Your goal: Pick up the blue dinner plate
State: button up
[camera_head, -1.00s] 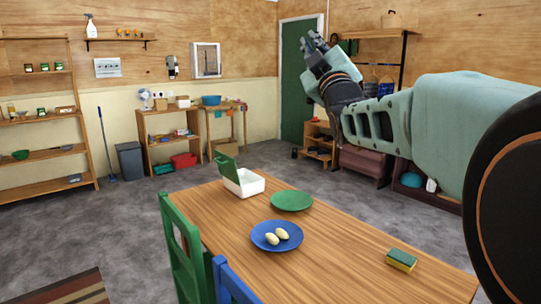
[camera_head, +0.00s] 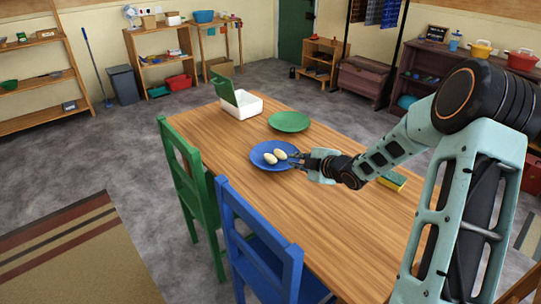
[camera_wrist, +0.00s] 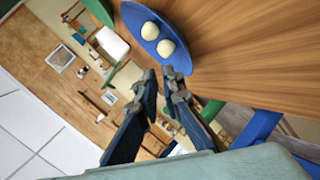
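The blue dinner plate (camera_head: 262,150) lies flat on the wooden table and also shows at the top of the wrist view (camera_wrist: 166,17). Two pale yellow oval items (camera_head: 270,159) rest on it, near its middle. My gripper (camera_head: 293,159) is at the plate's right rim in the head view, pointing left towards the oval items. In the wrist view its two fingers (camera_wrist: 160,74) stand apart with nothing between them, and the plate shows just beyond the tips. I cannot tell whether a finger touches the rim.
A green plate (camera_head: 289,121) lies behind the blue one. A white container with an open green lid (camera_head: 241,106) stands farther back. A sponge (camera_head: 392,181) lies beside my arm. A green chair (camera_head: 190,180) and a blue chair (camera_head: 262,250) stand along the table's left side.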

aim_at(273, 177)
jog(key=shift+s+a+f+g+y, duration=0.2)
jog(key=shift+s+f+g+y, duration=0.15)
jog(key=shift+s+f, duration=0.8)
jog(key=shift+s+a+f+y, duration=0.2)
jog(key=shift+s+a+y, duration=0.05)
jog(key=shift+s+a, duration=0.1)
jog(key=x, duration=0.5)
jog(key=b+x, duration=0.1)
jog(key=x, duration=0.4)
jog(key=shift+w+a+f, duration=0.15)
jog(key=shift+a, duration=0.25)
grip_shut()
